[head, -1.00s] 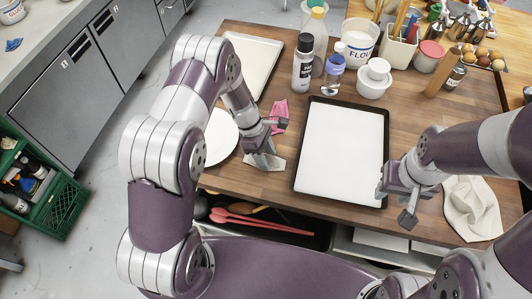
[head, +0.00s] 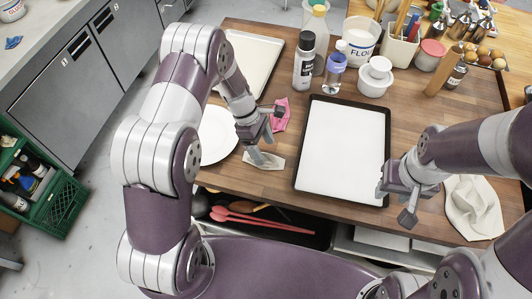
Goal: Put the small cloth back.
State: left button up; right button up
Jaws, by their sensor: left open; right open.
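A small pink cloth (head: 282,121) lies crumpled on the wooden table, partly hidden by my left gripper (head: 268,134). A small beige cloth-like piece (head: 268,162) lies flat near the table's front edge, just below the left gripper's lower finger. The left gripper is open with nothing seen between its fingers; I cannot tell whether it touches the beige piece. My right gripper (head: 395,204) is open and empty over the lower right corner of the black-rimmed tray (head: 294,174). A larger cream cloth (head: 483,222) lies rumpled at the right, partly hidden by my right arm.
A white plate (head: 217,138) is left of the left gripper, and a pale tray (head: 262,52) lies behind it. A spray can (head: 304,62), bottles, a flour tub (head: 359,40) and a white lidded pot (head: 374,80) crowd the back. A blue cloth (head: 13,43) lies on the far-left counter.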

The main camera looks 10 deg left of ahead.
pick_arm(q)
jog(key=s+b+v, duration=0.1)
jog(key=v, duration=0.8)
jog(key=s+a+r+m+t+y, duration=0.1)
jog(key=s+r+m+y, duration=0.1)
jog(key=s+m, duration=0.5)
jog(key=s+a+r+m+t+y, duration=0.1)
jog(key=s+r+m+t+y, duration=0.1)
jog(key=s+r+m, duration=0.2)
jog(key=s+m, duration=0.3)
jog(key=m, duration=0.3)
jog(key=shift+s+r, duration=0.25)
jog(key=shift+s, duration=0.15)
